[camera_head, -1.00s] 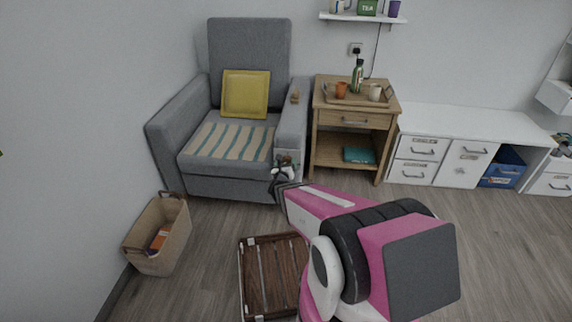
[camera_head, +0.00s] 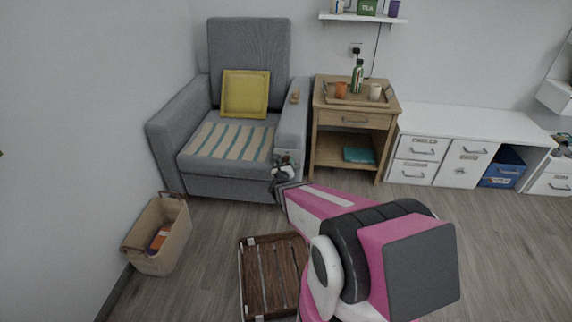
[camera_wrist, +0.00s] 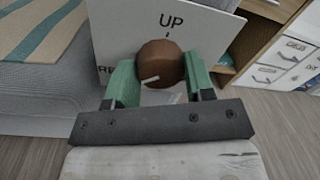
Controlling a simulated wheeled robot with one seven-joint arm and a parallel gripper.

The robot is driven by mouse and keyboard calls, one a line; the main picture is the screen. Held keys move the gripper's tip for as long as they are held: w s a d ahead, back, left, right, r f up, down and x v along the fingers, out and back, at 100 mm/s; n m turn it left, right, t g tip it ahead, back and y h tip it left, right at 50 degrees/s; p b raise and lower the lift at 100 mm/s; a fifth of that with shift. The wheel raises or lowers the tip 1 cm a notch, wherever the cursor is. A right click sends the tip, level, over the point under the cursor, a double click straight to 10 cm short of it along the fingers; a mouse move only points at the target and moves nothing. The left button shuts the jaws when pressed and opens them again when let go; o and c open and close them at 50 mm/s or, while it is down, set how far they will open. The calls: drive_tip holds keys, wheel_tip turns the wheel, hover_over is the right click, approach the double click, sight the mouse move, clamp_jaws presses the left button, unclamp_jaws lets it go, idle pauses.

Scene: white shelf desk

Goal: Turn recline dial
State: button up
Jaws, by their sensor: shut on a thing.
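The recline dial is a round brown knob (camera_wrist: 161,64) with a short white mark, which points to the left. It sits on a pale panel (camera_wrist: 205,24) lettered "UP" above the dial, with part of another word at its left. My gripper (camera_wrist: 160,80) has its green fingers on both sides of the knob, shut on it. In the head view my gripper (camera_head: 284,172) is at the front of the right armrest of the grey armchair (camera_head: 228,188). The knob is hidden there.
A yellow cushion (camera_head: 245,93) and a striped cloth (camera_head: 228,142) lie on the chair. A wooden side table (camera_head: 353,120) stands just right of it. A slatted wooden crate (camera_head: 270,276) and a beige basket (camera_head: 160,236) are on the floor in front.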

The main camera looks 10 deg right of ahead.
drive_tip(key=m, duration=0.8)
drive_tip(key=m+y, duration=0.1)
drive_tip(key=m, duration=0.7)
drive_tip(key=m+y, duration=0.1)
drive_tip(key=m, duration=0.7)
drive_tip(key=shift+s+d+f, duration=0.1)
drive_tip(key=shift+d+f, duration=0.05)
drive_tip(key=shift+d, duration=0.1)
idle(1.9)
idle(0.5)
drive_tip(key=o, duration=0.9)
drive_tip(key=v, duration=1)
drive_tip(key=shift+s+a, duration=0.1)
drive_tip(key=shift+s, duration=0.3)
